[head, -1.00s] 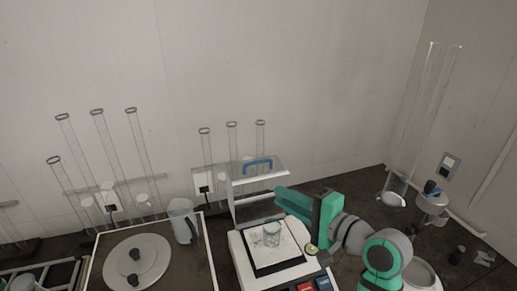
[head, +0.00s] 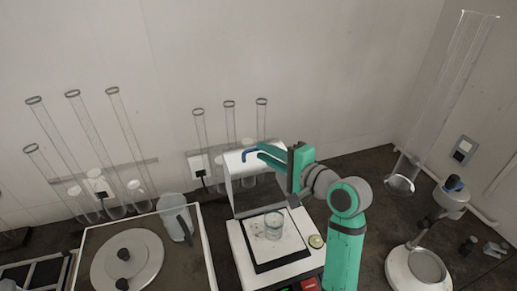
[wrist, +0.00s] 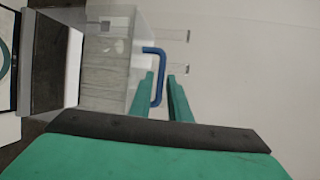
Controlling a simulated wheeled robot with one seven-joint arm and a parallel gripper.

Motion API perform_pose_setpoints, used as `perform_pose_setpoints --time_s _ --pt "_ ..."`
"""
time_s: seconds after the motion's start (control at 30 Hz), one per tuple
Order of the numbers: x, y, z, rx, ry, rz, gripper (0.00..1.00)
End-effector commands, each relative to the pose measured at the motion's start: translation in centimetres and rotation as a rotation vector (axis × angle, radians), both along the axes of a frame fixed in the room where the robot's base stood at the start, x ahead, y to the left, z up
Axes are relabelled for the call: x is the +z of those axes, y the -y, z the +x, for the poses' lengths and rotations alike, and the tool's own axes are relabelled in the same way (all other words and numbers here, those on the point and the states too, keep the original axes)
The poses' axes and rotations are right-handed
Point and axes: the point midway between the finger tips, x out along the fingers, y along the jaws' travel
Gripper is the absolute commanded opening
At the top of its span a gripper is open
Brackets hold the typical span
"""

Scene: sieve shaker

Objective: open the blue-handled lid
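The blue handle (head: 250,154) sits on the pale lid (head: 236,160) at the top of the device, behind the white weighing unit. In the wrist view, the handle (wrist: 158,82) is a blue loop standing out from the pale lid housing (wrist: 112,60). My gripper (head: 262,151) reaches in from the right at handle height. In the wrist view, my gripper (wrist: 161,76) is open, and the handle's outer bar shows between its two green fingers, nearer the left one. Whether a finger touches the bar I cannot tell.
A glass beaker (head: 273,226) stands on the black-edged plate (head: 267,263) in front of the lid. A clear jug (head: 177,228) and a round grey plate (head: 127,268) are at left. Tall glass tubes (head: 68,150) stand along the wall. A blue-topped vessel (head: 452,196) is at right.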

Motion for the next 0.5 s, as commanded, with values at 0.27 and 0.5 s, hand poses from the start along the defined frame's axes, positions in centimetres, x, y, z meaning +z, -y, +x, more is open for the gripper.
perform_pose_setpoints --time_s 0.27,0.5 --pt "-0.4 -2.0 2.1 0.002 0.0 -0.001 0.17" --pt "-0.5 -2.2 2.4 0.0 0.001 -0.001 0.17"
